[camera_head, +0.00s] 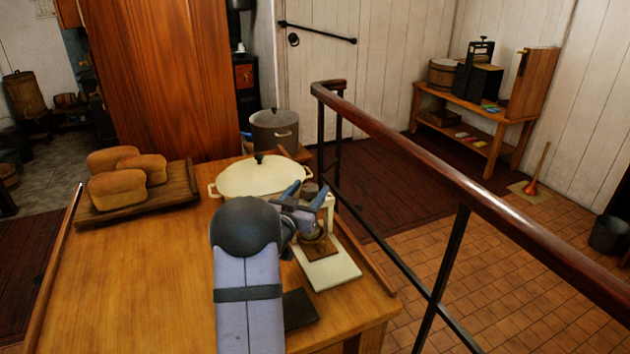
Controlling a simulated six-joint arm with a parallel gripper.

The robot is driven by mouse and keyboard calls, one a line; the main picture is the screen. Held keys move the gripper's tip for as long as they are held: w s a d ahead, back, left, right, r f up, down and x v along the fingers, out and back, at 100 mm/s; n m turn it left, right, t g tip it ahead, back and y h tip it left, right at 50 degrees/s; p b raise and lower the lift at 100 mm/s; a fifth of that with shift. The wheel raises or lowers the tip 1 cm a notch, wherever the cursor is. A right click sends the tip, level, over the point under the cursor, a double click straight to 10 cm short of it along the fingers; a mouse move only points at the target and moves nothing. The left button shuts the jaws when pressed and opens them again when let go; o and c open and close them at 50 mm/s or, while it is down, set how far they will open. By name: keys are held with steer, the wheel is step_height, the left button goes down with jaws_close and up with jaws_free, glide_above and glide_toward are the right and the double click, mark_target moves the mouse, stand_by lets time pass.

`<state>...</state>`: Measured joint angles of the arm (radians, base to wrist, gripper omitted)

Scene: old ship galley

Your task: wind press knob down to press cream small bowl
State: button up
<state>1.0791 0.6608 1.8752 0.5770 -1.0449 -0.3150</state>
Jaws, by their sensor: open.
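A small press with a cream base (334,272) stands near the right edge of the wooden table. Its upright cream post (328,208) rises behind my gripper. A grey knob (310,187) shows at the top of the press, between my gripper's fingertips. My gripper (305,194) is open, with one blue finger on each side of the knob; I cannot tell whether they touch it. A brown plate (318,250) sits low on the press. A small round shape shows just above this plate, but my wrist partly covers it. I cannot make out a cream small bowl for certain.
A cream oval lidded pot (250,180) stands close behind my gripper, with a grey pot (275,132) beyond. Bread loaves (118,190) lie on a wooden tray (180,197) at left. A railing (430,180) runs along the right. The table's front left (130,290) is clear.

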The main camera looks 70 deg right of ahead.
mark_target(313, 185)
steer(key=shift+d+p, duration=0.65)
steer(key=shift+d, duration=1.8)
steer(key=c, duration=1)
